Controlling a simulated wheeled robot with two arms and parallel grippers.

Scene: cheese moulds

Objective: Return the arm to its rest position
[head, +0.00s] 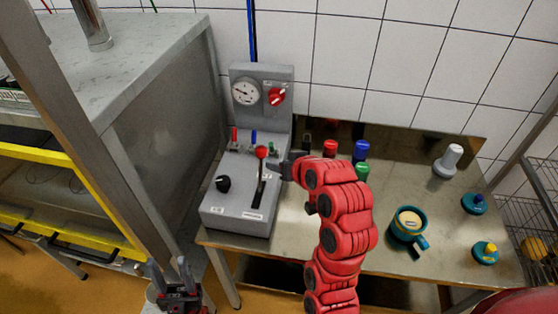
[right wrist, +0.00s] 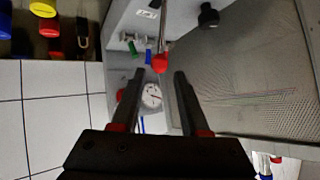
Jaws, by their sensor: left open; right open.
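My right arm (head: 345,225), red and jointed, reaches up the middle of the head view to the grey control box (head: 240,195). My right gripper (head: 273,167) is at the box's lever, just right of its red ball knob (head: 261,151). In the right wrist view my right gripper (right wrist: 158,73) is open, with nothing between its fingers; the red knob (right wrist: 159,63) shows just beyond the fingertips. Whether they touch it I cannot tell. My left gripper (head: 171,268) is open and empty at the bottom left, fingers pointing up, in front of the table.
The steel table (head: 300,225) holds red, blue and green-capped items, a teal mug (head: 409,223), a white-topped piece (head: 447,160) and two teal lids (head: 474,203). A gauge (head: 244,92) and red valve knob (head: 276,96) stand on the box. A grey cabinet (head: 170,110) stands left.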

